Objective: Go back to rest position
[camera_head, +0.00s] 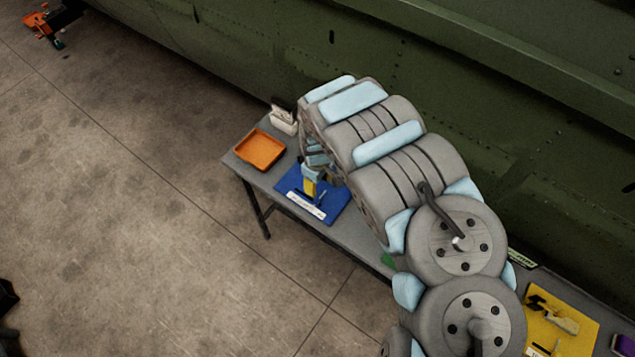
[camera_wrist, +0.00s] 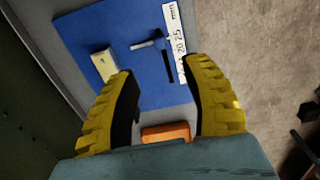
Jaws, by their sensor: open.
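My gripper (camera_head: 309,190) is over the blue mat (camera_head: 338,204) on the grey workbench, with my arm reaching in from the right. In the wrist view my gripper (camera_wrist: 161,66) has its two yellow fingers spread apart, with nothing held between them. Below it lies the blue mat (camera_wrist: 100,30) with a white label strip (camera_wrist: 176,40) along its right edge. A small black and silver hammer-like tool (camera_wrist: 166,58) and a beige block (camera_wrist: 104,65) lie on the mat, apart from each other. Whether the fingertips touch the mat cannot be told.
An orange tray (camera_head: 260,150) sits on the bench's left end; an orange patch (camera_wrist: 166,133) shows between the fingers. A white item (camera_head: 284,118) stands behind. A yellow mat (camera_head: 585,331) with a tool lies right. The green fuselage (camera_head: 260,60) borders the bench; the front floor is clear.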

